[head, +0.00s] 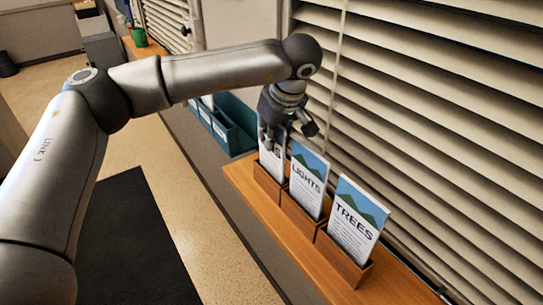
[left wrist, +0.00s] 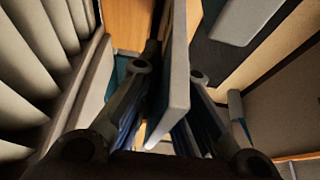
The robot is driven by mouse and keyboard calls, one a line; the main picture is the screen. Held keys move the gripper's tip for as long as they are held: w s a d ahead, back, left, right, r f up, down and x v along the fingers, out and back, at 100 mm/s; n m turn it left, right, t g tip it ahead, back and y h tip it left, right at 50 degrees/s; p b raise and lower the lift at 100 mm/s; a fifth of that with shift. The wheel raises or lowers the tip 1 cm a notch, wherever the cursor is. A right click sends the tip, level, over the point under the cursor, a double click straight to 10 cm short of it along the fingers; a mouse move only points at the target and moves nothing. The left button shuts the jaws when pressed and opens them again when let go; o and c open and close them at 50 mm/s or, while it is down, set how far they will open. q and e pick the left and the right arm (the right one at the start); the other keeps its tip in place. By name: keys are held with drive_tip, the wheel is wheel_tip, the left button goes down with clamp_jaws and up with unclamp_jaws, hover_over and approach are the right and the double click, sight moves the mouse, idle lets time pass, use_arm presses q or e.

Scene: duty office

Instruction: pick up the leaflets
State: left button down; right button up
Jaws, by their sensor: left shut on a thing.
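My left gripper (head: 288,131) points down over the leftmost of three wooden holders and is shut on the leaflets (head: 271,158) there. Their title is mostly covered by the gripper; only a final S shows. In the left wrist view the held leaflets (left wrist: 178,75) stand edge-on as a pale slab between the two fingers. Their lower end appears to be at the holder (head: 266,185); I cannot tell whether they touch its bottom. Leaflets titled LIGHTS (head: 308,180) stand in the middle holder, and leaflets titled TREES (head: 355,222) in the nearest one. My right gripper is not in view.
The holders stand on a narrow wooden ledge (head: 385,286) right beside slatted blinds (head: 430,110). A teal compartmented box (head: 237,139) stands beyond the ledge's far end. A dark mat (head: 135,245) lies on the open floor to the left.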

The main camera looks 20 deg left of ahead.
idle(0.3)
use_arm(q)
wheel_tip(320, 180, up, 9)
drive_tip(key=shift+r+b, duration=0.15)
drive_tip(key=shift+b, duration=1.1)
drive_tip(key=shift+r, duration=0.35)
